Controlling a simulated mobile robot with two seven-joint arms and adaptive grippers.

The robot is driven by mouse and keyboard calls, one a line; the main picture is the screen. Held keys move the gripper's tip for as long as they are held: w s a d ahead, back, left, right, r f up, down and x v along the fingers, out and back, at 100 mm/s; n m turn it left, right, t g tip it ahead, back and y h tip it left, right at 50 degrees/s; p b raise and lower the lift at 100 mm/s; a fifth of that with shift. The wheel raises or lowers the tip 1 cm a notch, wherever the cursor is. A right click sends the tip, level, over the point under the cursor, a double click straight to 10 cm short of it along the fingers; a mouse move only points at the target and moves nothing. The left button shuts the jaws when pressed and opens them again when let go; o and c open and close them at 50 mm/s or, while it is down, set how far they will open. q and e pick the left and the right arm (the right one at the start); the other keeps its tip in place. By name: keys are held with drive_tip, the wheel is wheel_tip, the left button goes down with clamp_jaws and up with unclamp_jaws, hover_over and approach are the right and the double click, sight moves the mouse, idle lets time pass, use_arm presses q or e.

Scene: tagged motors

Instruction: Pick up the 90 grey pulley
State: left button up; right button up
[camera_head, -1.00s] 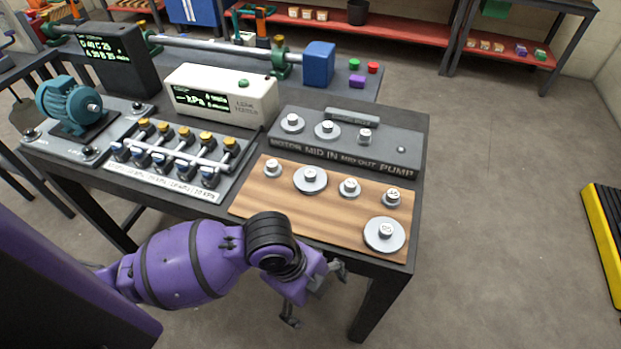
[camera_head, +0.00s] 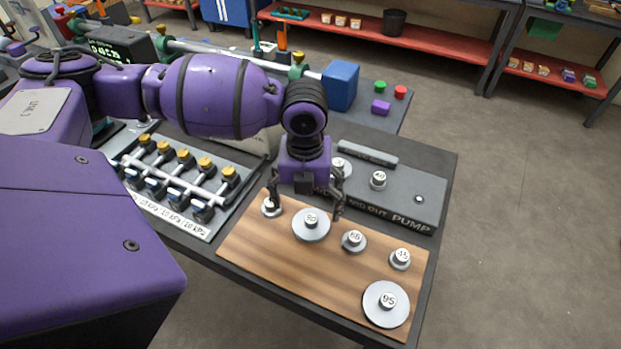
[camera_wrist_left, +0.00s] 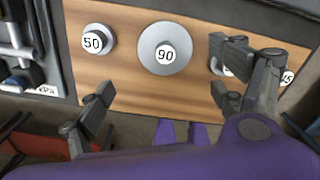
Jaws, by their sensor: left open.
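The 90 grey pulley (camera_head: 311,230) is a wide flat disc with a raised hub marked 90. It lies on the wooden board (camera_head: 255,238). In the left wrist view the 90 pulley (camera_wrist_left: 165,60) is at upper middle, unobstructed. My left gripper (camera_head: 306,200) is open and empty, pointing down above the board's back edge, close to the 90 pulley. In the left wrist view my left gripper (camera_wrist_left: 165,97) has its fingers spread wide, with the pulley beyond and between them in the picture. My right gripper is not in view.
The smaller 50 pulley (camera_head: 271,209) is beside the 90, partly behind a finger. A 65-like pulley (camera_head: 354,241), a 45 pulley (camera_head: 400,260) and the large 95 pulley (camera_head: 387,313) lie to the right. The grey pump plate (camera_head: 425,195) stands behind the board.

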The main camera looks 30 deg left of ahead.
sight(310, 218)
use_arm(q)
drive_tip(key=shift+w, duration=0.35)
drive_tip(key=shift+w+f, duration=0.1)
drive_tip(key=shift+f, duration=0.25)
drive_tip(key=shift+s+f, duration=0.2)
drive_tip(key=shift+f, duration=0.35)
drive_tip(key=shift+s+f, duration=0.2)
drive_tip(key=shift+f, duration=0.3)
drive_tip(key=f, duration=0.4)
drive_tip(key=shift+w+d+f, duration=0.2)
drive_tip(key=shift+w+f, duration=0.15)
drive_tip(key=shift+f, duration=0.05)
drive_tip(key=shift+c, duration=0.2)
drive_tip(key=shift+r, duration=0.1)
drive_tip(key=c, duration=1.3)
drive_tip(key=shift+c, duration=0.2)
